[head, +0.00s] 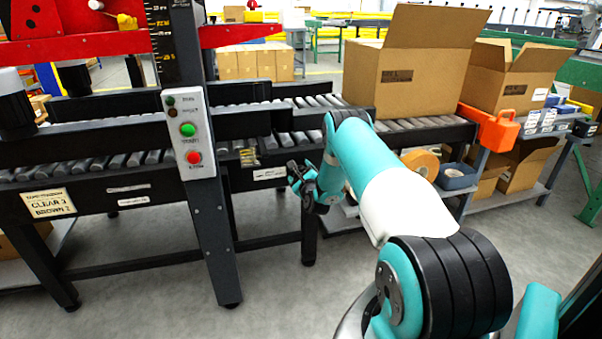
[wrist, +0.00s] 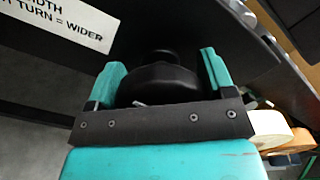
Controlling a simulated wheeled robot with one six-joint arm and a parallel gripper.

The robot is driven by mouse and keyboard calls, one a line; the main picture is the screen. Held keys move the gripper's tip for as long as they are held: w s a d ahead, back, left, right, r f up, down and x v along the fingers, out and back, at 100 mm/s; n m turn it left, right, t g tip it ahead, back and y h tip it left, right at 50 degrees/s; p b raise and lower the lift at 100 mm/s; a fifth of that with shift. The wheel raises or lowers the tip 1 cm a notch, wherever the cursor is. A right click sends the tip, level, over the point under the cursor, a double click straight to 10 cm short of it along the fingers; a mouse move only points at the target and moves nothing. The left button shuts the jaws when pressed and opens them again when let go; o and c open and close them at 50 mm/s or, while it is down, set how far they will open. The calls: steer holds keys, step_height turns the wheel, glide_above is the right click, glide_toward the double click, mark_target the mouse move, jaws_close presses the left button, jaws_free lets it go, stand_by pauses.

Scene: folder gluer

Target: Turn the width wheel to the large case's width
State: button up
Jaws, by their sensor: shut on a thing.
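The black width wheel (wrist: 160,85) sits between the two teal fingers of my gripper (wrist: 165,82) in the wrist view, and the gripper is shut on it. A white label (wrist: 60,25) beside it reads "TURN = WIDER", partly cut off. In the head view my gripper (head: 300,178) is at the front side of the roller conveyor (head: 130,165), below its rail; the wheel is hard to make out there. A large open cardboard case (head: 420,62) stands upright on the rollers at the right. A small yellow marking (head: 249,157) shows on the rail, too small to read.
A post with a control box (head: 188,130) bearing a green and a red button stands left of my gripper. Open floor lies in front of the conveyor.

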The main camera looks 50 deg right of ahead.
steer(key=shift+m, duration=1.1)
steer(key=o, duration=0.9)
steer(key=shift+f, duration=0.1)
